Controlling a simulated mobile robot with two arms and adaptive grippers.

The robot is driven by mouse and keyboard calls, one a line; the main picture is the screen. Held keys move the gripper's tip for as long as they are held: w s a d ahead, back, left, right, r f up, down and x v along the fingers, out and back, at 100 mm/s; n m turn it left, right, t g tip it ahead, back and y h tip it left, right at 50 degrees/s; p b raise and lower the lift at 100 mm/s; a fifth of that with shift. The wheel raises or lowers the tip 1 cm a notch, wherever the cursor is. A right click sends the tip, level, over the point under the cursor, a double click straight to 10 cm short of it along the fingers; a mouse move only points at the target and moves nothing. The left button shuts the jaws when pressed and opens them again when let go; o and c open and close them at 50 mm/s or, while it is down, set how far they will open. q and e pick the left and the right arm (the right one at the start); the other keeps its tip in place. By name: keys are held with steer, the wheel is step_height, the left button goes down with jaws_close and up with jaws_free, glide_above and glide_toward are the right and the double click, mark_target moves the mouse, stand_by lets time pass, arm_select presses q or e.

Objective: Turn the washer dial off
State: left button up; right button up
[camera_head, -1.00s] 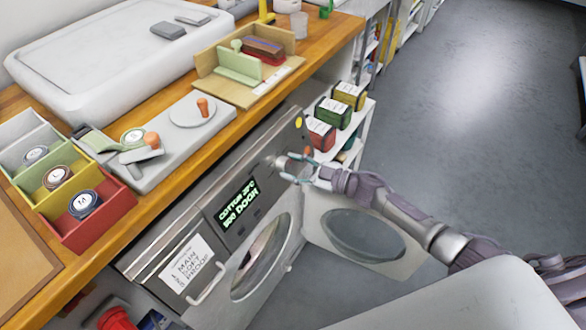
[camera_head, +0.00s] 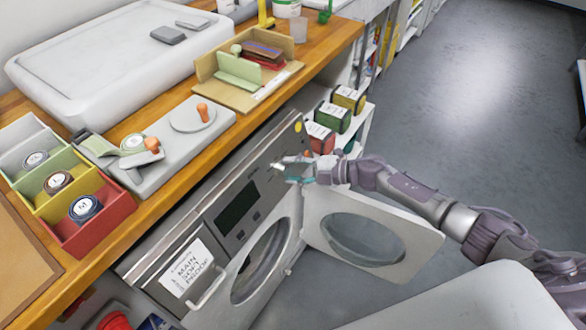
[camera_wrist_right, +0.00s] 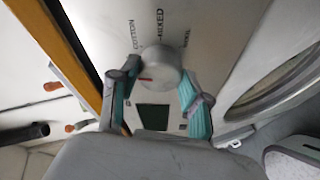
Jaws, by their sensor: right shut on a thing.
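The washer (camera_head: 215,235) stands under the wooden counter with a grey control panel. Its display (camera_head: 237,208) is dark. The washer dial (camera_wrist_right: 158,68) is a round silver knob with a red mark, beside the printed words COTTON and MIXED in the right wrist view. My right gripper (camera_head: 282,170) is at the panel, shut on the dial, with its teal-padded fingers (camera_wrist_right: 160,88) on either side of it. In the head view the gripper hides most of the dial. My left gripper is not in view.
The washer's round door (camera_head: 362,240) hangs open below my right arm. A wooden counter (camera_head: 150,215) with bins and trays runs above the panel. A shelf with several small boxes (camera_head: 332,115) stands beyond the washer. Grey floor is free at the right.

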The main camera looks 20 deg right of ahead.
steer(key=shift+n, duration=0.5)
steer(key=o, duration=1.1)
steer(key=shift+o, duration=0.2)
steer(key=shift+d, duration=0.1)
steer(key=v, duration=1.2)
steer(key=shift+r, duration=0.2)
